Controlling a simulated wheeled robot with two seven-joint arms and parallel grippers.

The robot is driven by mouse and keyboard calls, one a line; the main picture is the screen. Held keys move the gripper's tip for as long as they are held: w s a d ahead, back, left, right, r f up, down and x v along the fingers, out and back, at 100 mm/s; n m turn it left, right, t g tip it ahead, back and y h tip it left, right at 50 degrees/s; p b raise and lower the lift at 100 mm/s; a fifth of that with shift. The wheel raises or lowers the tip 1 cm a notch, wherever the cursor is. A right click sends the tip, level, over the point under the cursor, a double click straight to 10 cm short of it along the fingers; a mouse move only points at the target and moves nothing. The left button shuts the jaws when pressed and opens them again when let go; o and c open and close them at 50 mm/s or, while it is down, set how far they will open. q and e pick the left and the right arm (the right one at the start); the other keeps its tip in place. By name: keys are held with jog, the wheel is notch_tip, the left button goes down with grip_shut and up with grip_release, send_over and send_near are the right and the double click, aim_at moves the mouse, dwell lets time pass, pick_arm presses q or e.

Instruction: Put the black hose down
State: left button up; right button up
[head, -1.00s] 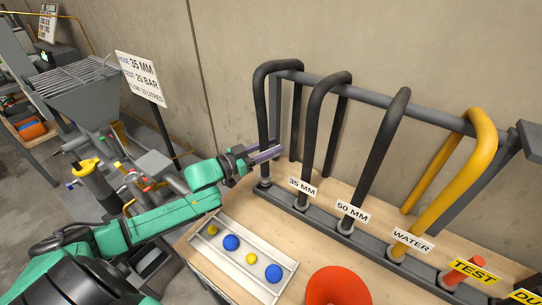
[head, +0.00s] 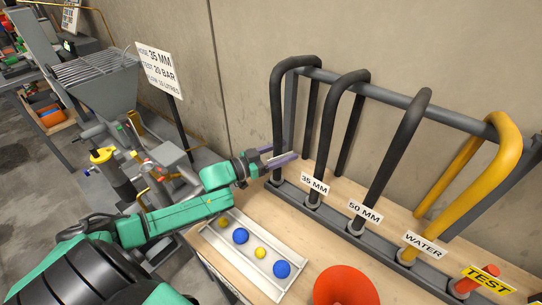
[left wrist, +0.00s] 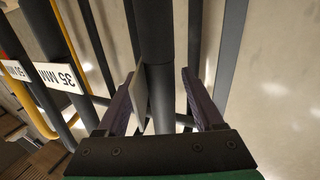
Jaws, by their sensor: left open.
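The leftmost black hose (head: 278,125) is an upside-down U over the grey rack bar, its front leg down at the socket rail. My left gripper (head: 281,157) is open at the lower part of this front leg. In the left wrist view the black hose (left wrist: 152,35) runs between the spread fingers of the left gripper (left wrist: 150,95), with gaps at the sides. A pale plate (left wrist: 139,98) shows nearly edge-on beside it. My right gripper is not in view.
Two more black hoses, labelled 35 MM (head: 314,184) and 50 MM (head: 364,211), and a yellow WATER hose (head: 465,190) stand to the right. A tray (head: 247,262) with blue and yellow balls and an orange cone (head: 345,288) are in front. A concrete wall is behind.

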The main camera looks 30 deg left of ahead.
pick_arm(q)
jog(key=v, duration=1.1)
jog(key=shift+s+a+p, duration=0.25)
jog(key=shift+s+p, duration=0.1)
jog(key=shift+p, duration=0.1)
jog(key=shift+f, duration=0.1)
